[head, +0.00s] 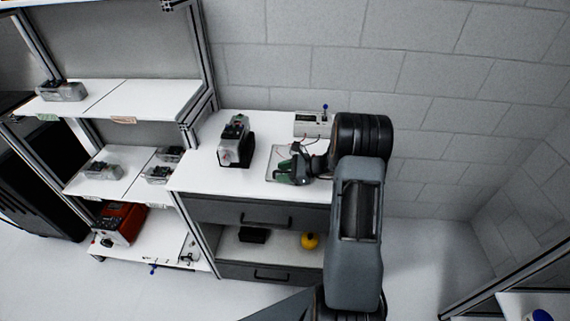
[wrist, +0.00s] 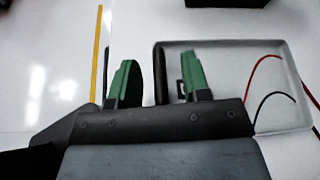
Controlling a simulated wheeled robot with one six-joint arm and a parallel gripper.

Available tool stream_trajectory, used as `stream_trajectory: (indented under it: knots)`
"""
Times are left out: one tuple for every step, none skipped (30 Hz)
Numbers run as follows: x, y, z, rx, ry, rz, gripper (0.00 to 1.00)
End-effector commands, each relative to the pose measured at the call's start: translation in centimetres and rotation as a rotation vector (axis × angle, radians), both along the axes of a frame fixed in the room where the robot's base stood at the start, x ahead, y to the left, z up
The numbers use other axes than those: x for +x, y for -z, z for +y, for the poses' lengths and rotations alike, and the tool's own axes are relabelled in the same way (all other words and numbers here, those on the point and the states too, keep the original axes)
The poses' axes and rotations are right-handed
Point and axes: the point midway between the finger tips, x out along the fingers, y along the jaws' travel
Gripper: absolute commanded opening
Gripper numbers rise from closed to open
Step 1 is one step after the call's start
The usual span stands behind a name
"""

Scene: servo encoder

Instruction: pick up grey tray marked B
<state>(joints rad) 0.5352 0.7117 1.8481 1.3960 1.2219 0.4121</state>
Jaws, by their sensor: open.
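A shallow pale grey tray (head: 270,178) lies on the white worktop, partly hidden by my gripper (head: 293,170). No letter B can be read on it. In the wrist view the tray (wrist: 225,43) has a thin rim and rounded corners, with a red and a black wire at its right side. My gripper (wrist: 160,88) is open, its green fingers apart. Its left finger appears outside the tray's left edge and its right finger over the tray's inside. A dark upright strip shows between the fingers. I cannot tell whether anything touches the tray.
A grey and black device (head: 236,142) stands left of the tray on the worktop (head: 200,175). A meter-like box (head: 313,124) stands behind. Shelves at left hold several small grey units (head: 103,170) and a red device (head: 119,222). Drawers (head: 265,213) are below; a block wall is behind.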

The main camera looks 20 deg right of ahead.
Motion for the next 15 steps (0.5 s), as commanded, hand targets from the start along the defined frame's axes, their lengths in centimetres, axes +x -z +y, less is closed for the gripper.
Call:
stream_trajectory:
  knots:
    - [0.06,0.05,0.09,0.000,0.000,0.000,0.43]
    - [0.08,0.07,0.11,0.000,0.000,0.000,0.43]
    - [0.08,0.07,0.11,0.000,0.000,0.000,0.43]
    - [0.08,0.08,0.10,-0.001,0.000,-0.001,0.43]
    - [0.07,0.08,0.10,-0.001,0.000,-0.001,0.43]
    - [0.07,0.07,0.10,-0.001,0.000,-0.001,0.43]
    - [0.07,0.07,0.09,-0.001,0.000,-0.001,0.43]
    - [0.07,0.07,0.09,-0.001,0.000,-0.001,0.41]
    - [0.07,0.07,0.09,-0.001,0.000,-0.001,0.37]
    - [0.06,0.06,0.08,-0.001,0.000,-0.001,0.34]
    - [0.06,0.05,0.09,-0.001,0.000,-0.001,0.31]
    - [0.06,0.05,0.09,-0.001,0.000,-0.001,0.27]
    - [0.06,0.05,0.09,-0.001,0.000,-0.001,0.24]
    - [0.06,0.05,0.08,-0.001,0.000,-0.001,0.21]
    - [0.06,0.05,0.08,0.000,-0.001,0.000,0.18]
